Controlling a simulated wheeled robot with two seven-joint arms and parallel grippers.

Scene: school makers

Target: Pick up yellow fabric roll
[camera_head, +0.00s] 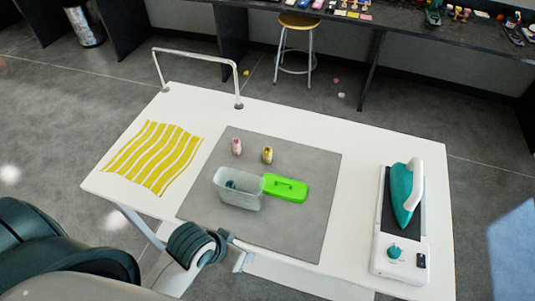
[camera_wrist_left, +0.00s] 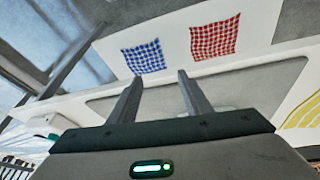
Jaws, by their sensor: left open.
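A small upright yellow roll (camera_head: 267,154) with a dark patch stands on the grey mat (camera_head: 299,226), just behind the green lid and right of a similar pink roll (camera_head: 236,146). Separately, a flat yellow-and-white striped cloth (camera_head: 153,157) lies at the table's left; part of a yellow striped cloth (camera_wrist_left: 302,112) shows in the left wrist view. My left gripper (camera_head: 242,263) is low at the table's near edge, apart from the rolls. In the left wrist view its two fingers (camera_wrist_left: 158,82) are spread and empty. I cannot make out the yellow roll there. My right gripper is out of view.
A clear box (camera_head: 238,201) and green lid (camera_head: 286,188) lie on the mat. A teal iron (camera_head: 407,196) stands at the right. A metal rail (camera_head: 198,58) rises at the back left. The left wrist view shows blue (camera_wrist_left: 144,57) and red (camera_wrist_left: 215,38) checked cloths.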

